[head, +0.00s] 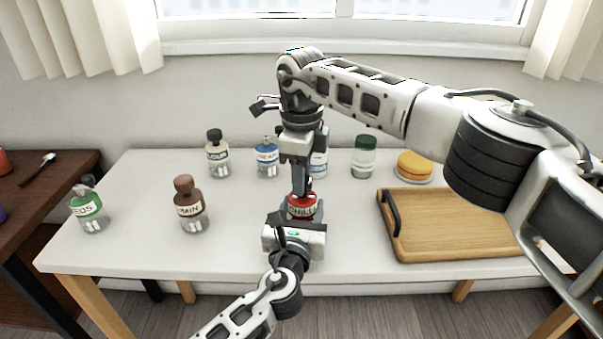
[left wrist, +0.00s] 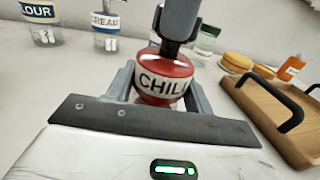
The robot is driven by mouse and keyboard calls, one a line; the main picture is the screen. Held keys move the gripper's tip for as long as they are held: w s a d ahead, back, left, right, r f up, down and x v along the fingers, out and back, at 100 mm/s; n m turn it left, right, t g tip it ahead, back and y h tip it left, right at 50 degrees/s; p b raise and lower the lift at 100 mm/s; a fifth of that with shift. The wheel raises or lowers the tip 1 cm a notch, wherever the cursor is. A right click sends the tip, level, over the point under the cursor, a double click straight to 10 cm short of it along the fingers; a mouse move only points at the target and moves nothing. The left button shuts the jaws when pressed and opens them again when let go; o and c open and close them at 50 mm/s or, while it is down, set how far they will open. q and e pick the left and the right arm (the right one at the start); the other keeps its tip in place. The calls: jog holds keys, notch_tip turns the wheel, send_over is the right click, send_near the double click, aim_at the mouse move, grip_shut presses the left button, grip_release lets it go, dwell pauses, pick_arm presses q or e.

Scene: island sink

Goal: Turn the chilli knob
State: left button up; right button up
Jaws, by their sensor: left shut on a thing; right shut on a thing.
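The red chilli bottle (head: 302,206) with a white label stands on the white table, between my two grippers. In the left wrist view the chilli bottle (left wrist: 165,78) shows its label facing me. My left gripper (head: 297,222) comes from the front and is shut around the bottle's body, a finger on each side. My right gripper (head: 302,190) reaches down from above and is shut on the chilli knob at the top. The knob itself is hidden by the right gripper's fingers (left wrist: 178,28).
A brown cumin bottle (head: 190,207) and a green bottle (head: 88,212) stand to the left. Several more bottles line the back. A wooden tray (head: 452,246) with a black handle lies to the right, near yellow round items (head: 414,165). The front left table area is clear.

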jog(key=o, duration=1)
jog(key=shift+r, duration=0.1)
notch_tip(320, 180, up, 12)
